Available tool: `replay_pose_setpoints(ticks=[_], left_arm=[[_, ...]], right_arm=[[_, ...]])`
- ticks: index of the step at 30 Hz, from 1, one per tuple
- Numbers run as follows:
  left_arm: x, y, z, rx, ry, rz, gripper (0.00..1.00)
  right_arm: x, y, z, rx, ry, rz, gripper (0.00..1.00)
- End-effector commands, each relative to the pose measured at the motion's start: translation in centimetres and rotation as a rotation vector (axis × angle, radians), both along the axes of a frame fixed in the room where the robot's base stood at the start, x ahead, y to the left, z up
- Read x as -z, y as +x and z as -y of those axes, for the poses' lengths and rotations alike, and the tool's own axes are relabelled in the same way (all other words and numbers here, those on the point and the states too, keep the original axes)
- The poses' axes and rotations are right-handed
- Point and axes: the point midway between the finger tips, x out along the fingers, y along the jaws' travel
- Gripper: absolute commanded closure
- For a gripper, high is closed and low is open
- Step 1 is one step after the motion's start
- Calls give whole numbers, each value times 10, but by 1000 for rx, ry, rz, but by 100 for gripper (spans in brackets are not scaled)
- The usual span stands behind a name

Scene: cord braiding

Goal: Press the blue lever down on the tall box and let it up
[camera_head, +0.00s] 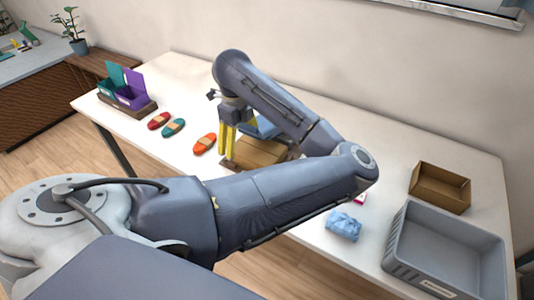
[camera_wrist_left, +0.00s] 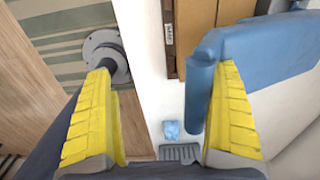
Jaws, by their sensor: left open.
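The tall box is a tan box (camera_head: 262,151) on a brown base in the middle of the table, partly hidden by my left arm. Its blue lever (camera_head: 262,127) shows beside my left gripper (camera_head: 227,138), whose yellow fingers point down. In the left wrist view the lever (camera_wrist_left: 255,52) is large, with a rounded blue bar (camera_wrist_left: 198,95) at its end. The box (camera_wrist_left: 197,25) shows behind it. My left gripper (camera_wrist_left: 165,85) is open, and the bar lies just inside the right-hand finger in the picture. I cannot tell whether they touch. My right gripper is not in view.
Red (camera_head: 158,121), teal (camera_head: 174,128) and orange (camera_head: 205,143) oval cord bundles lie left of the gripper. Teal and purple bins (camera_head: 131,96) stand further left. A blue cloth (camera_head: 343,226), grey crate (camera_head: 398,262) and open cardboard box (camera_head: 440,188) are at the right.

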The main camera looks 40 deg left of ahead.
Motion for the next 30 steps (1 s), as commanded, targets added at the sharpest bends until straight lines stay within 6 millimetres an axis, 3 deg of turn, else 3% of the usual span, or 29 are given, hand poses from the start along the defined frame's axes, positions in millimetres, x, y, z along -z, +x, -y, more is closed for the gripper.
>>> replay_pose_setpoints(ticks=[19,30], left_arm=[[-54,0,0,-1,0,2,9],[-64,0,0,-1,0,0,9]], right_arm=[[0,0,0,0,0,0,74],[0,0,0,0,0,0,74]])
